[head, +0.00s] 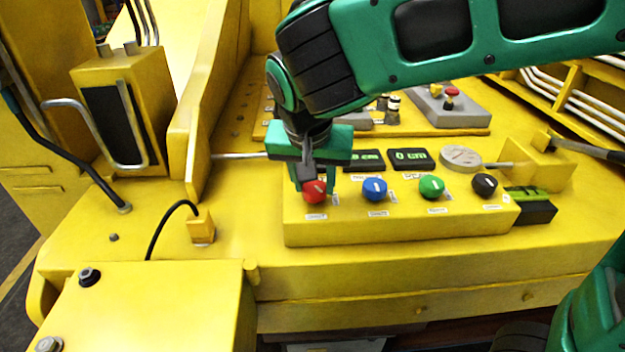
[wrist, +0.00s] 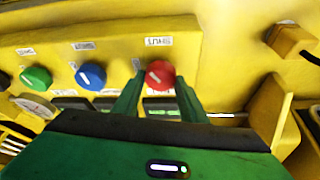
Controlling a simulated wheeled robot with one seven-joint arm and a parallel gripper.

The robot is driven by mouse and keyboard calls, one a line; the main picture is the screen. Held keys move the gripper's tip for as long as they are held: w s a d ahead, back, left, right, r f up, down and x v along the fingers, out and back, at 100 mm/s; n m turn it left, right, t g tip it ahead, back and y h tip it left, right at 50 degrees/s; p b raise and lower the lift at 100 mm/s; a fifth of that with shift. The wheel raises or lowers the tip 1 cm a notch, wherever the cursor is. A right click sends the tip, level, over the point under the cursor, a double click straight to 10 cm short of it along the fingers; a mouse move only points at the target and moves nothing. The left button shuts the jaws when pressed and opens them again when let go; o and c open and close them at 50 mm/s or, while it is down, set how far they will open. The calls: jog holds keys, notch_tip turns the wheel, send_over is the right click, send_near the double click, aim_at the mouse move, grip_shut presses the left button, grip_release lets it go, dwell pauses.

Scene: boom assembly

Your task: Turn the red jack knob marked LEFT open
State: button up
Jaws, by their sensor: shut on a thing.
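The red knob (head: 315,191) is at the left end of a row of knobs on the yellow control box, with a small white label below it. My green gripper (head: 314,184) reaches down over it from above in the head view. In the wrist view the red knob (wrist: 160,75) sits between the two green fingertips (wrist: 160,80), which are shut on it. A white pointer mark shows slanted on its face in the wrist view. The lettering on its label is too small to read surely.
A blue knob (head: 375,189), a green knob (head: 431,187) and a black knob (head: 484,185) stand to the right on the same box. Displays (head: 409,159) and a round gauge (head: 460,158) lie behind. A yellow block with a cable (head: 201,228) stands to the left.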

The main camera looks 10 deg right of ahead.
jog(key=n+y, duration=0.1)
jog(key=n, duration=0.1)
jog(key=n+y, duration=0.1)
jog(key=n, duration=0.2)
jog(key=shift+d+n, duration=0.2)
jog(key=shift+n, duration=0.1)
jog(key=n+y, duration=0.1)
jog(key=n, duration=0.1)
jog(key=n+y, duration=0.1)
jog(key=n, duration=0.2)
jog(key=shift+w+d+n+g, duration=0.15)
jog(key=shift+n+g, duration=0.15)
jog(key=shift+g, duration=0.1)
jog(key=o, duration=1.1)
jog(key=shift+c, duration=0.2)
jog(key=v, duration=1)
jog(key=shift+d+r, duration=0.15)
jog(key=shift+r, duration=0.2)
